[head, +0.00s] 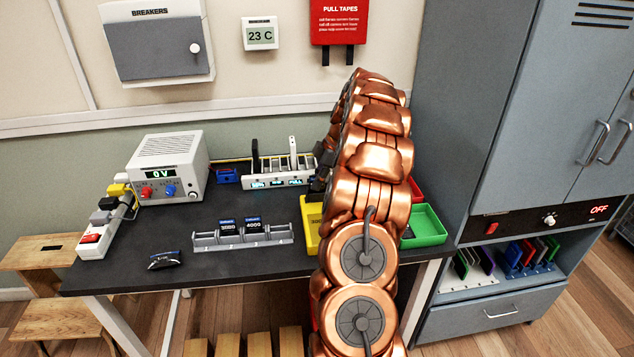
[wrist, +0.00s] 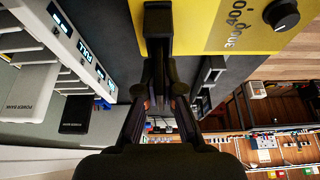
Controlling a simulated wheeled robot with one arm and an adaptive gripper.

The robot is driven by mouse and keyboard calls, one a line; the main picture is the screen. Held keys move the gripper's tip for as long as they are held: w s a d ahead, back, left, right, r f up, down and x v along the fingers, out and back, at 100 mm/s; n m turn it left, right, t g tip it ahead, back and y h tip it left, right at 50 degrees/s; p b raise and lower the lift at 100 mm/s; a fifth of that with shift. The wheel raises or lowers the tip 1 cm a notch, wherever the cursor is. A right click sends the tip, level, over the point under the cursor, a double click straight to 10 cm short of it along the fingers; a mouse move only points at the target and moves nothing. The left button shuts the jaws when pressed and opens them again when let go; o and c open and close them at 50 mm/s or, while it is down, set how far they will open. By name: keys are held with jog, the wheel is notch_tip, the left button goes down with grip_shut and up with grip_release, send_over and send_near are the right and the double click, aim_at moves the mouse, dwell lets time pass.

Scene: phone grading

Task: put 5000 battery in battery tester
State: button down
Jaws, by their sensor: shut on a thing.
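The yellow battery tester (head: 309,228) stands on the bench, mostly behind my copper arm. In the wrist view the tester (wrist: 215,28) is close at the top, with a black dial and printed numbers. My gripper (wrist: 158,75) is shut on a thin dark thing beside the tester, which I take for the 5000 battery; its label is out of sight. Whether it touches the tester, I cannot tell. In the head view my arm mostly hides the gripper. The grey battery rack (head: 208,239) holds the 3000 battery (head: 227,227) and the 4000 battery (head: 253,225).
A charger (head: 282,184) with lit displays and power banks stands behind the tester. A green tray (head: 425,226) is right of my arm. A dark flat item (head: 165,260) lies at the front left. A power supply (head: 170,168) and power strip (head: 95,240) are left.

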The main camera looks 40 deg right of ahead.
jog(key=shift+f, duration=0.1)
jog(key=c, duration=1.2)
grip_release()
jog(key=shift+c, duration=0.2)
jog(key=v, duration=1.2)
